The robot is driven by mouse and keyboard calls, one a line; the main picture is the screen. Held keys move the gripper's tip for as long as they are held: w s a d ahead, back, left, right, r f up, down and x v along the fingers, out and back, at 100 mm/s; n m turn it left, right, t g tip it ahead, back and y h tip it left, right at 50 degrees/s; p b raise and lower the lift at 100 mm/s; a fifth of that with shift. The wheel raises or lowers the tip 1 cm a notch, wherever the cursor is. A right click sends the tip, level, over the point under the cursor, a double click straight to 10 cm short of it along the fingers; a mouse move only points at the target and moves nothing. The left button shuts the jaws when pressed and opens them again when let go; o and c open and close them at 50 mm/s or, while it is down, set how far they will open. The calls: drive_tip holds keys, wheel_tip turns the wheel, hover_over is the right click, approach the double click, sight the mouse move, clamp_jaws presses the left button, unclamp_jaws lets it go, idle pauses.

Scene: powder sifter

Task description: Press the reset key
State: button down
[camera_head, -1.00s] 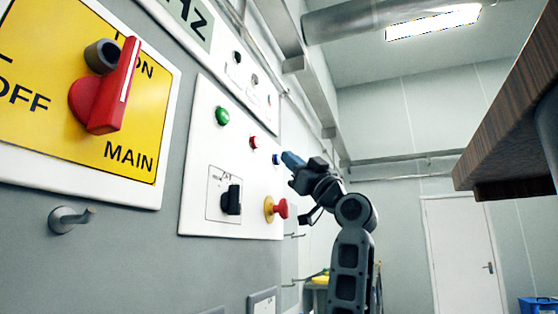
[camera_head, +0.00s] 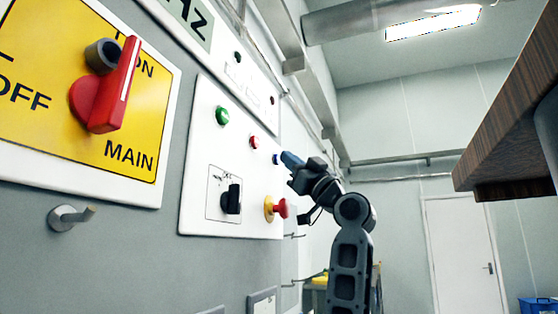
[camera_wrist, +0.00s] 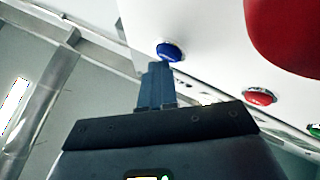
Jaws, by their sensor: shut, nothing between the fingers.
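The blue button (camera_head: 276,159), which I take for the reset key, sits on the right side of the white control panel (camera_head: 240,165). In the wrist view the blue button (camera_wrist: 171,50) shows as a round cap in a pale ring. My gripper (camera_head: 285,157) has its blue-grey fingers shut together and pointed at the panel. In the wrist view the fingertips (camera_wrist: 158,66) lie at the lower edge of the blue cap. They are touching it or very close; I cannot tell which. Nothing shows between the fingers.
A red button (camera_head: 253,142) and a green button (camera_head: 222,116) are left of the blue one. A red mushroom knob (camera_head: 281,208) on a yellow base sticks out below my gripper. A black rotary switch (camera_head: 231,199) is lower left. A wooden edge (camera_head: 515,120) hangs at right.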

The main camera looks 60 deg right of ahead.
drive_tip(key=shift+s, duration=0.6)
drive_tip(key=shift+s+d+b, duration=0.15)
drive_tip(key=shift+s+b, duration=0.1)
drive_tip(key=shift+s, duration=1.05)
drive_tip(key=shift+s+d+b, duration=0.1)
drive_tip(key=shift+s+b, duration=0.15)
drive_tip(key=shift+s, duration=1)
